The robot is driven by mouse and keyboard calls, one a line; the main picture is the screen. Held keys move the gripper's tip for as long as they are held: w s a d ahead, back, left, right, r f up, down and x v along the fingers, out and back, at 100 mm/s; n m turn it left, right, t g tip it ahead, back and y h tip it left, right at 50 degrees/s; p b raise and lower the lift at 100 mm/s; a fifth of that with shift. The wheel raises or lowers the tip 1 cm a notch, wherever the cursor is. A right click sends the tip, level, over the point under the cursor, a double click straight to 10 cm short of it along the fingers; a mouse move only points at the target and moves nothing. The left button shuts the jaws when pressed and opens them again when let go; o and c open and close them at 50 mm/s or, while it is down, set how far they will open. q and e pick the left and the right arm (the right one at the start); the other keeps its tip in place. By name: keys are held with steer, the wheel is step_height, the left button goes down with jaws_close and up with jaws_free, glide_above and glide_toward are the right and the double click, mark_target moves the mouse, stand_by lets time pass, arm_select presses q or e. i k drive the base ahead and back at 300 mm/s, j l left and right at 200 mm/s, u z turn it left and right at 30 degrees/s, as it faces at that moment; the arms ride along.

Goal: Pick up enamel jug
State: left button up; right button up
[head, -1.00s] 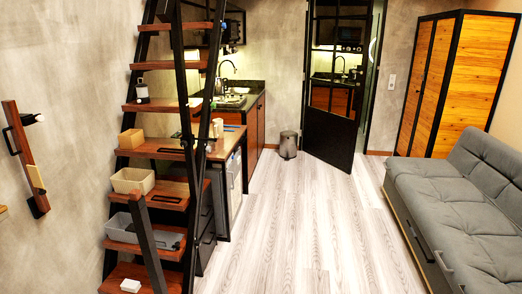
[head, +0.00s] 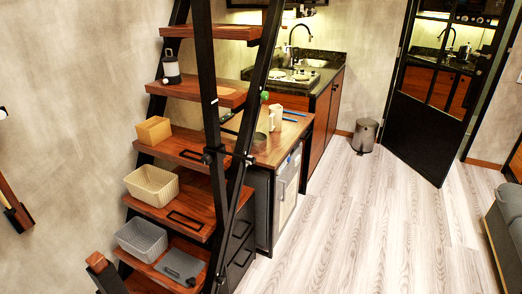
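A pale cream vessel (head: 275,117), which looks like the enamel jug, stands upright on the wooden counter (head: 284,146) behind the stair. It is small in the head view, and its details are hard to make out. A grey-green cup or tin (head: 258,140) stands in front of it, close to the black stair rail. Neither of my grippers is in view.
The open stair (head: 195,92) with black rails stands between me and part of the counter. Its treads hold a lantern-like item (head: 171,70), a tan box (head: 154,130), a cream basket (head: 152,186) and a grey basket (head: 141,239). The pale floor (head: 370,225) right of the counter is clear.

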mark_target(275, 111)
steer(key=i+l+u, duration=0.15)
steer(key=i+u, duration=0.15)
steer(key=u, duration=0.15)
steer(key=i+l+u, duration=0.15)
steer(key=l+u, duration=0.15)
steer(key=i+l+u, duration=0.15)
steer(key=l+u, duration=0.5)
steer(key=i+l+u, duration=0.1)
steer(key=l+u, duration=0.25)
